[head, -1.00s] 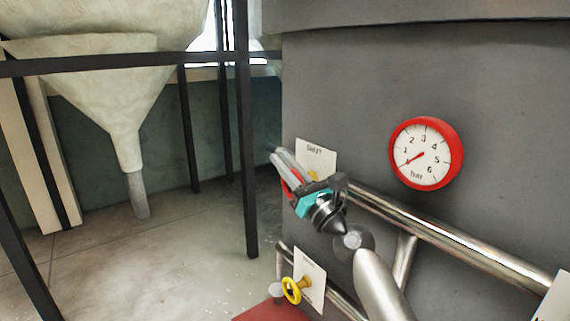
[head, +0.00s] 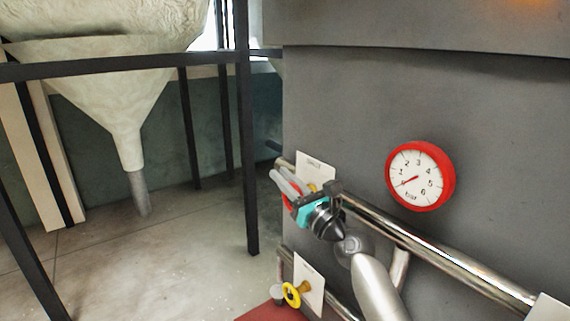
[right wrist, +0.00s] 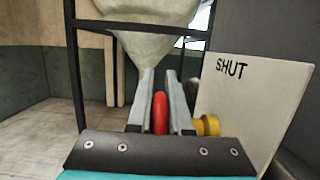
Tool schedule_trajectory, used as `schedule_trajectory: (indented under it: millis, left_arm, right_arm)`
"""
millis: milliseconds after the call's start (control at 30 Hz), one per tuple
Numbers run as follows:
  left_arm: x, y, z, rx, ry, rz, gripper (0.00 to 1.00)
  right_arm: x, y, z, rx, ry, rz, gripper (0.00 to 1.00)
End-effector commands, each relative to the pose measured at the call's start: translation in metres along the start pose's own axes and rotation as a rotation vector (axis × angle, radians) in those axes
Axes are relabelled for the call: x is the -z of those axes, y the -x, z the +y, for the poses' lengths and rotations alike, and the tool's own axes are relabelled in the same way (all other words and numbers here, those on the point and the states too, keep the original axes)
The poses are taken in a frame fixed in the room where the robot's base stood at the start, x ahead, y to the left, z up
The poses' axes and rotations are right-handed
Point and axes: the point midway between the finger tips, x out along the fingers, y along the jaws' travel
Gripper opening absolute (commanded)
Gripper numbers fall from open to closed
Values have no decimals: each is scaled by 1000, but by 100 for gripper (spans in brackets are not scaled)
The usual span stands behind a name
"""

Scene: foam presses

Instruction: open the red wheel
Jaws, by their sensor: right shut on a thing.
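The red wheel (head: 291,196) sits on a yellow stem in front of a white plate on the upper steel pipe of the grey press. My right gripper (head: 284,184) is at the wheel, its two grey fingers one on each side of the rim. In the right wrist view the red wheel (right wrist: 161,113) stands edge-on between the fingers (right wrist: 160,100), with the yellow stem (right wrist: 207,125) to the right. The white plate (right wrist: 257,100) behind it reads SHUT. Much of the wheel is hidden by the gripper. My left gripper is not in view.
A yellow wheel (head: 291,294) with its own white plate (head: 308,282) is below on a lower pipe. A red-rimmed gauge (head: 420,176) is on the press (head: 500,140). A black frame post (head: 245,140) stands left; open floor lies beyond.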

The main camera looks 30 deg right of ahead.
Motion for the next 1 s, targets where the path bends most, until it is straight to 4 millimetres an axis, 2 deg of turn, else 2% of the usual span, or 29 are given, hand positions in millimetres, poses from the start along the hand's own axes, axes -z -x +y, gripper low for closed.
schedule_trajectory:
  millis: [33, 100, 400, 600, 1000]
  left_arm:
    - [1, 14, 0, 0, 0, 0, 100]
    - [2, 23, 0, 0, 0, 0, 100]
    - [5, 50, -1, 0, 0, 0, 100]
    - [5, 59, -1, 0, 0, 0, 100]
    - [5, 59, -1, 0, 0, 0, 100]
  right_arm:
    - [-4, -2, 0, 0, -2, 27, 0]
    - [-3, -3, 0, 0, -2, 61, 0]
    - [5, -6, 0, 1, -1, 221, 0]
    - [12, -8, 0, 2, -3, 367, 0]
    - [31, -9, 0, 2, -3, 743, 0]
